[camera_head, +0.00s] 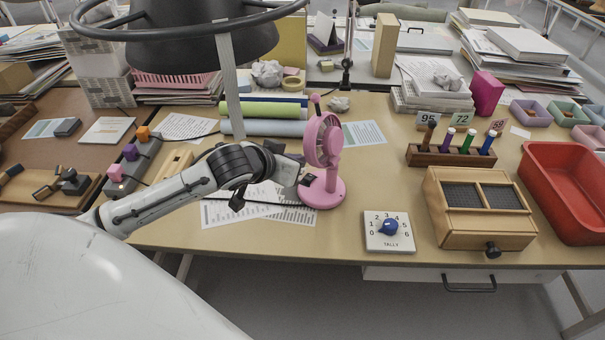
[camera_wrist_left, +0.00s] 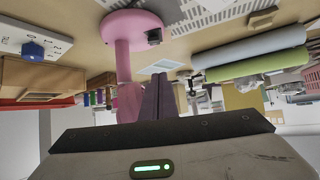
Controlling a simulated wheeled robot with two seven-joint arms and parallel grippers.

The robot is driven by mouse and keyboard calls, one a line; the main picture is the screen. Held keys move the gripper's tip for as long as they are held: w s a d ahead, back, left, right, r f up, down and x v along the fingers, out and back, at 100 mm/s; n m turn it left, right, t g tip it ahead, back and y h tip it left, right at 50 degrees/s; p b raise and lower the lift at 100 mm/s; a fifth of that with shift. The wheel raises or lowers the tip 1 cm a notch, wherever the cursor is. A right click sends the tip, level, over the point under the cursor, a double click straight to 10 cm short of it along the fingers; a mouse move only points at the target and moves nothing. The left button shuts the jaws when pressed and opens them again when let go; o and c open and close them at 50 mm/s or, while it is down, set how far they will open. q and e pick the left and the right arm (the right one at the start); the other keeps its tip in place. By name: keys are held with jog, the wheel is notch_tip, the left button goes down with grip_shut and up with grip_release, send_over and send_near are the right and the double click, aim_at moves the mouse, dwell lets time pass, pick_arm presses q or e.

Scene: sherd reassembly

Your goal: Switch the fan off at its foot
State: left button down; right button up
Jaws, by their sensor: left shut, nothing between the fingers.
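The pink fan (camera_head: 324,140) stands upright on its round foot (camera_head: 325,194) at the middle of the table. In the left wrist view, which looks upside down, the foot (camera_wrist_left: 131,24) is at the top, with a small dark switch (camera_wrist_left: 154,36) on it. My left gripper (camera_head: 300,174) is at the left side of the fan, close to its foot. Its fingers (camera_wrist_left: 158,92) are shut and empty, beside the fan's stem in the wrist view. I cannot tell whether they touch the fan or which way the switch is set. My right gripper is not in view.
Printed sheets (camera_head: 258,208) lie under my left arm. A white tally box (camera_head: 389,231) with a blue knob and a wooden case (camera_head: 478,226) stand to the right. Green and blue rolls (camera_head: 264,111) lie behind. A large dark lamp shade (camera_head: 203,40) hangs at the upper left.

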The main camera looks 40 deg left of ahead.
pick_arm(q)
send_over(306, 178)
notch_tip(306, 178, down, 3)
jog(key=shift+f, duration=0.2)
jog(key=shift+s+f, duration=0.35)
jog(key=shift+f, duration=0.2)
jog(key=shift+s+f, duration=0.3)
jog(key=shift+f, duration=0.25)
jog(key=shift+s+d+f, duration=0.1)
jog(key=shift+s+f, duration=0.15)
jog(key=shift+f, duration=0.3)
